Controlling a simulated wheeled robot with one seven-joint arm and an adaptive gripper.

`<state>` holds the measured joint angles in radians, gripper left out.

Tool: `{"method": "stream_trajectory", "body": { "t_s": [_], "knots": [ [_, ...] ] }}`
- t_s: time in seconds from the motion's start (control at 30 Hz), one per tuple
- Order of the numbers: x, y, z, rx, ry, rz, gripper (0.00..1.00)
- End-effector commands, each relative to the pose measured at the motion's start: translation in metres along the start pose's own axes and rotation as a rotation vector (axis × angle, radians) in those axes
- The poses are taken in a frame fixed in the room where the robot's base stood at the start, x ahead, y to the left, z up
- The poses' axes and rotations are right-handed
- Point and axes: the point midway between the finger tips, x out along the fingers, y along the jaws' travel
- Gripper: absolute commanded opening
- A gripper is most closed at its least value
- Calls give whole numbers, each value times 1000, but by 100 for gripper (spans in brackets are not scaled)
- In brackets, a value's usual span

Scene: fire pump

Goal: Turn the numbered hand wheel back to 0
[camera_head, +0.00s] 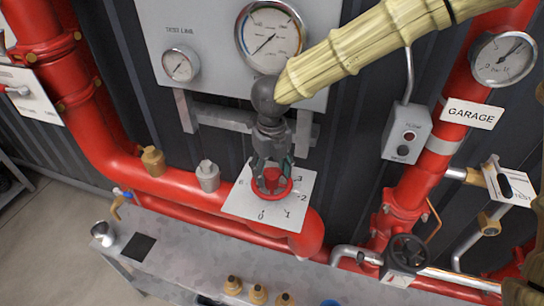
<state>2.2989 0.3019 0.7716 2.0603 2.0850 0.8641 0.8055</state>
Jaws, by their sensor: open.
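The red hand wheel (270,191) sits on a white number plate (240,205) on the red pipework, near the middle of the head view. Figures 0, 1, 2 and 3 show around the wheel's front and right. The plate's far left part is partly covered. My gripper (271,172) points down directly over the wheel, its fingers open and spread around the red middle of the wheel. I cannot tell whether the fingers touch it. No pointer on the wheel can be made out, so its setting is unclear.
A grey panel with a large gauge (270,36) and a small gauge (180,64) stands behind my gripper. A black hand wheel (408,252) is at the lower right. A grey switch box (407,133) hangs at right. A steel bench (180,244) with brass fittings lies below.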

Motion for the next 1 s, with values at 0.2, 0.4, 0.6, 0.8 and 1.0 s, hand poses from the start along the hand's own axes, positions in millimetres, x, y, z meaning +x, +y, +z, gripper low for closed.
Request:
{"method": "stream_trajectory", "body": {
  "t_s": [0.2, 0.4, 0.6, 0.8, 1.0],
  "knots": [
    [12, 1, 0, -1, 1, 0, 58],
    [13, 1, 0, -2, 0, 0, 58],
    [13, 1, 0, -2, 0, 0, 36],
    [12, 1, 0, -2, 0, 0, 3],
    [12, 1, 0, 0, 0, 0, 4]
  ]
}}
